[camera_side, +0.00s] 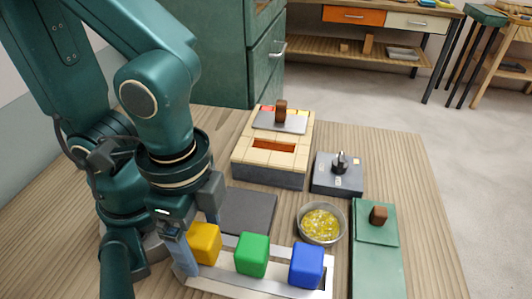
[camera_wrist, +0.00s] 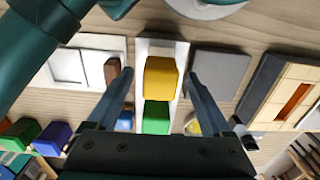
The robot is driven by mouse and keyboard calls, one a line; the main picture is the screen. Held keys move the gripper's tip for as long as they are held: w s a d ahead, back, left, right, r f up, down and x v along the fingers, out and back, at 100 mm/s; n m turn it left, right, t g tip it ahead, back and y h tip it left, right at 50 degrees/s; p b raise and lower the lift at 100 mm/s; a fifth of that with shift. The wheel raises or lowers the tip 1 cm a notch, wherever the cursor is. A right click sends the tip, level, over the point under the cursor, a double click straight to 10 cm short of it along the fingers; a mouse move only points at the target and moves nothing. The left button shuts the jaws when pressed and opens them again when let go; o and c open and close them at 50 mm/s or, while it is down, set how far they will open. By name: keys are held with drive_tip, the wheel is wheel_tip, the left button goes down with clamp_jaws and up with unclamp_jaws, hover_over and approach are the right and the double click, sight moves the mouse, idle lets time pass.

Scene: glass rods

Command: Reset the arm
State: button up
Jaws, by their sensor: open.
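My gripper (camera_side: 197,238) is open, low over the left end of a pale tray (camera_side: 317,291). Its fingers stand on either side of the yellow block (camera_side: 206,244), one in front and one behind. In the wrist view the yellow block (camera_wrist: 160,78) lies between the two fingertips of my gripper (camera_wrist: 161,76), with a visible gap on each side. The green block (camera_side: 252,255) and the blue block (camera_side: 306,265) stand in the same tray to the right. The green block (camera_wrist: 156,117) also shows in the wrist view.
A dark grey pad (camera_side: 248,211) lies behind the tray. A metal bowl (camera_side: 320,223) of yellow pieces, a knobbed control box (camera_side: 338,175) and a tiled furnace (camera_side: 270,160) stand farther back. A green case (camera_side: 376,262) with a brown knob is at the right. The right table edge is clear.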

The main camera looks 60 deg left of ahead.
drive_tip(key=shift+w+r, duration=0.1)
drive_tip(key=shift+r, duration=2.3)
drive_tip(key=shift+w+a+r+n, duration=0.15)
drive_tip(key=shift+w+a+n, duration=0.05)
drive_tip(key=shift+w+n, duration=0.1)
drive_tip(key=w+a+r+n+t, duration=0.2)
drive_tip(key=w+a+n+t, duration=0.3)
drive_tip(key=w+a+n, duration=0.3)
drive_tip(key=shift+w+a+r+t, duration=0.15)
drive_tip(key=shift+a+r+t, duration=0.15)
drive_tip(key=shift+a+r, duration=0.1)
